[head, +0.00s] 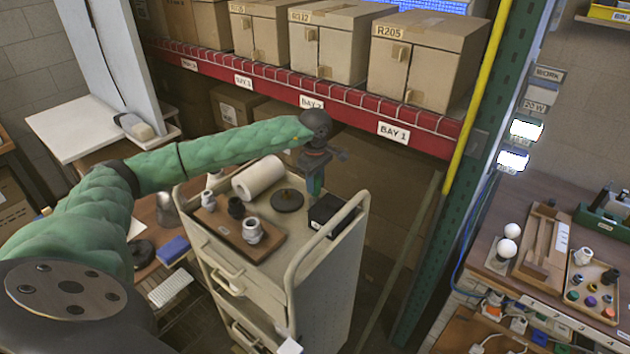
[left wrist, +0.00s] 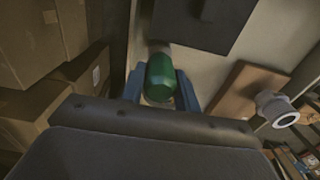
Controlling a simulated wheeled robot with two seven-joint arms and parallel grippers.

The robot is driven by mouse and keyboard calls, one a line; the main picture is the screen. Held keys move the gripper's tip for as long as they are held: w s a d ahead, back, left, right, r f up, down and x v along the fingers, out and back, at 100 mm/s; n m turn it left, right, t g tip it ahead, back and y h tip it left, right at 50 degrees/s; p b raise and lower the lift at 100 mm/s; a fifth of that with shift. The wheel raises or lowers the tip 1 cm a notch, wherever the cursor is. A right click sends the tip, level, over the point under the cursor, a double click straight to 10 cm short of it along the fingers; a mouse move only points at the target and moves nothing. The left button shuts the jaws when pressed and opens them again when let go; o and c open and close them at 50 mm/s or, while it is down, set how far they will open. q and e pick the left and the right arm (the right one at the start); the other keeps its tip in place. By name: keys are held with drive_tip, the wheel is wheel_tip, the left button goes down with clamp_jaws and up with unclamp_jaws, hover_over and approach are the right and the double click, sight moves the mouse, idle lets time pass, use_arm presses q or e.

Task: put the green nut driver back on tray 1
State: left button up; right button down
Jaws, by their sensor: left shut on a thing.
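My left gripper (head: 315,178) is above the back right of the trolley top, pointing down. It is shut on the green nut driver (left wrist: 160,78), whose green handle shows between the two blue fingers in the left wrist view. In the head view a little of the green driver (head: 319,186) shows just above the black box (head: 326,211). The driver's lower end is hard to make out. I cannot read a label marking tray 1. A brown tray (head: 262,252) with several fittings lies on the trolley. My right gripper is not in view.
The trolley (head: 320,280) also bears a paper roll (head: 258,177) and a dark round disc (head: 287,200). Its raised rails flank the top. A red shelf beam (head: 350,117) with boxes stands behind. A workbench (head: 548,200) with small trays stands at the right.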

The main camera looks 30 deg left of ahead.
use_arm(q)
drive_tip(key=shift+f, duration=0.1)
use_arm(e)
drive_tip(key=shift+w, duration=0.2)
use_arm(q)
drive_tip(key=o, duration=1.1)
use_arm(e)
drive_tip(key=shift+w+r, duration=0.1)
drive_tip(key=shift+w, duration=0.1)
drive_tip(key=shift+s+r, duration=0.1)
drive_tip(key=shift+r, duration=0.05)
use_arm(q)
drive_tip(key=shift+r, duration=0.2)
drive_tip(key=shift+r+b, duration=0.4)
drive_tip(key=shift+b, duration=0.05)
wheel_tip(320, 180, up, 4)
drive_tip(key=b, duration=0.2)
drive_tip(key=shift+r+b, duration=0.1)
drive_tip(key=shift+b, duration=0.2)
wheel_tip(320, 180, up, 6)
drive_tip(key=shift+f+b, duration=0.25)
drive_tip(key=shift+b, duration=0.95)
drive_tip(key=shift+r, duration=0.7)
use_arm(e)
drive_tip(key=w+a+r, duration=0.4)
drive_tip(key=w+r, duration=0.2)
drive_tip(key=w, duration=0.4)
